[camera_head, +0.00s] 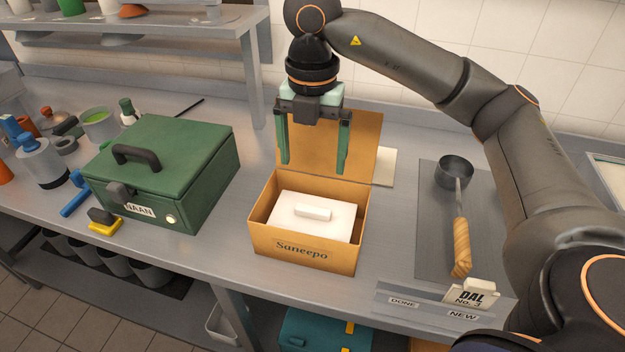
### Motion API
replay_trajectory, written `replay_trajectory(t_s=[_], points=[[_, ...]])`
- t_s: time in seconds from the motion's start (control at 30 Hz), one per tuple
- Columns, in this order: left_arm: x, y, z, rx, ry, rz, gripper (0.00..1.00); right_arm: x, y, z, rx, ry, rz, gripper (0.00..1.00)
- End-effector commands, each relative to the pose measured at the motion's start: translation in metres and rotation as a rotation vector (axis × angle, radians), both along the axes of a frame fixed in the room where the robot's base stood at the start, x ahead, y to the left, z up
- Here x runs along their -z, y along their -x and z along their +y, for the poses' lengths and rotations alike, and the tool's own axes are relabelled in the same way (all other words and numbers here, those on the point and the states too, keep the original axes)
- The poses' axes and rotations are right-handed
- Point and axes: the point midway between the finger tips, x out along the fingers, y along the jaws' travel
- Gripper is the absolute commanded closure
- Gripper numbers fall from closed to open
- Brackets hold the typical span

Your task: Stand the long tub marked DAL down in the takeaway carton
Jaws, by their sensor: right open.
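The takeaway carton (303,255), brown and marked Saneepo, stands open on the steel counter with its lid (345,134) raised at the back. A white long tub (338,229) with a small raised grip (314,213) on its lid sits inside the carton, its top around rim height. No DAL mark shows on the tub, and its lower part is hidden by the carton walls. My right gripper (314,166) is open and empty, pointing down above the carton, its fingers apart and clear of the tub. My left gripper is not in view.
A green box (165,165) labelled NAAN stands left of the carton. A ladle (460,205) lies on a dark mat (430,215) at right, behind a DAL No. 3 card (472,295). Pots and bottles crowd the far left. Bare counter lies between box and carton.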

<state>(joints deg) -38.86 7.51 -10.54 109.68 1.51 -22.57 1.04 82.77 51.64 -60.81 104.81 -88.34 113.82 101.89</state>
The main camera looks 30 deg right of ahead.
Motion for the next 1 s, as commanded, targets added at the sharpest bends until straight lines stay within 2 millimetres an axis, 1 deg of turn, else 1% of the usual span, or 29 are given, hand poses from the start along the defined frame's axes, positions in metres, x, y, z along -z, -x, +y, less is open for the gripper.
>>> replay_trajectory(t_s=[0.03, 0.1, 0.3, 1.0], points=[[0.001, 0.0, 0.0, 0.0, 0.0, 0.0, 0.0, -0.01, -0.001, 0.001, -0.001, -0.001, -0.004, 0.0], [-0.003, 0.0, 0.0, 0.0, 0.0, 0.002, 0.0, -0.021, 0.0, 0.0, 0.0, 0.001, -0.002, 0.0], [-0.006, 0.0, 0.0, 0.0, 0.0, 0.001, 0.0, -0.032, 0.0, 0.0, 0.0, 0.0, 0.0, 0.0], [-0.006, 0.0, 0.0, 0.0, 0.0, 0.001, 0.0, -0.033, 0.0, 0.0, 0.0, 0.001, 0.001, 0.0]])
